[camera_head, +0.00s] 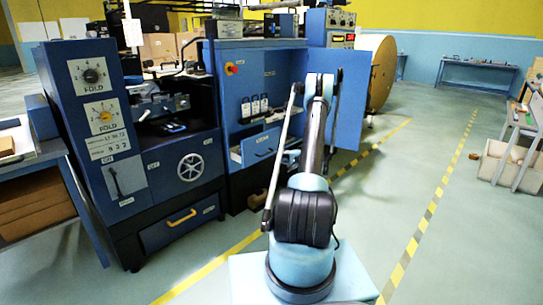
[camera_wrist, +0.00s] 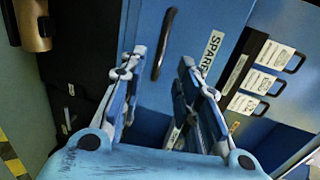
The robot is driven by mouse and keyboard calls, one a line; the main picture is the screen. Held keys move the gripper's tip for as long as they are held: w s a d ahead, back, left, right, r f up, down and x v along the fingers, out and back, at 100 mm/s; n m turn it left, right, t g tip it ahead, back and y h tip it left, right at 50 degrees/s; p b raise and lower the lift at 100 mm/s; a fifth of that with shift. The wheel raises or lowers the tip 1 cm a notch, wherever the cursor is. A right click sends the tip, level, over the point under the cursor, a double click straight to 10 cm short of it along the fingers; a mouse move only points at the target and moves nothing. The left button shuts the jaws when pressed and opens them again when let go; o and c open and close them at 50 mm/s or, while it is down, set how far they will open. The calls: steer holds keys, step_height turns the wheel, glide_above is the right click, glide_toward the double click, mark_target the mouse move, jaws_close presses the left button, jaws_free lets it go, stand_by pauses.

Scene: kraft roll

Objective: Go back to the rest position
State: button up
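My gripper (camera_wrist: 162,66) is open in the wrist view, its two fingers apart with nothing held between them. Beyond the fingers is a blue drawer front (camera_wrist: 185,28) with a dark handle (camera_wrist: 163,44) and a label reading SPARE. I cannot tell how far the fingertips are from it. In the head view my arm stands in front of the machines and reaches toward the blue cabinet (camera_head: 228,78). The gripper itself is hidden there behind my arm. The cabinet's drawer (camera_head: 259,149) stands pulled out, left of my arm.
Several labelled dark-handled items (camera_wrist: 262,82) stand beside the drawer. An open blue cabinet door (camera_head: 350,105) is just right of my arm. The fold machine (camera_head: 100,140) stands left. A large kraft roll (camera_head: 382,73) is behind.

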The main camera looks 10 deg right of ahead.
steer(key=s+a+r+n+g, duration=0.2)
steer(key=s+a+r, duration=0.2)
steer(key=r, duration=0.4)
steer(key=s+a+r+n+g, duration=0.1)
steer(key=s+a+r+g, duration=0.15)
steer(key=a+r, duration=0.4)
steer(key=s+a+r+n+g+h, duration=0.1)
steer(key=s+a+r+n, duration=0.15)
steer(key=s+r, duration=0.45)
steer(key=s+a+r+n+g+h, duration=0.1)
steer(key=s+a+r+h, duration=0.2)
steer(key=s, duration=0.8)
steer(key=s+a+r+n+g+h, duration=0.1)
steer(key=s+a+r+n+g, duration=0.1)
steer(key=s, duration=1.7)
steer(key=s+d+f+n+g+h, duration=0.1)
steer(key=s+d+f+h, duration=0.1)
steer(key=s, duration=0.8)
steer(key=s+d+f+n+g+h, duration=0.1)
steer(key=s+f, duration=0.4)
steer(key=s, duration=0.6)
steer(key=shift+d+f+h, duration=0.2)
steer(key=shift+d+h, duration=0.4)
steer(key=shift+d, duration=0.25)
steer(key=shift+n, duration=0.25)
steer(key=shift+w+f, duration=0.2)
steer(key=shift+w, duration=0.2)
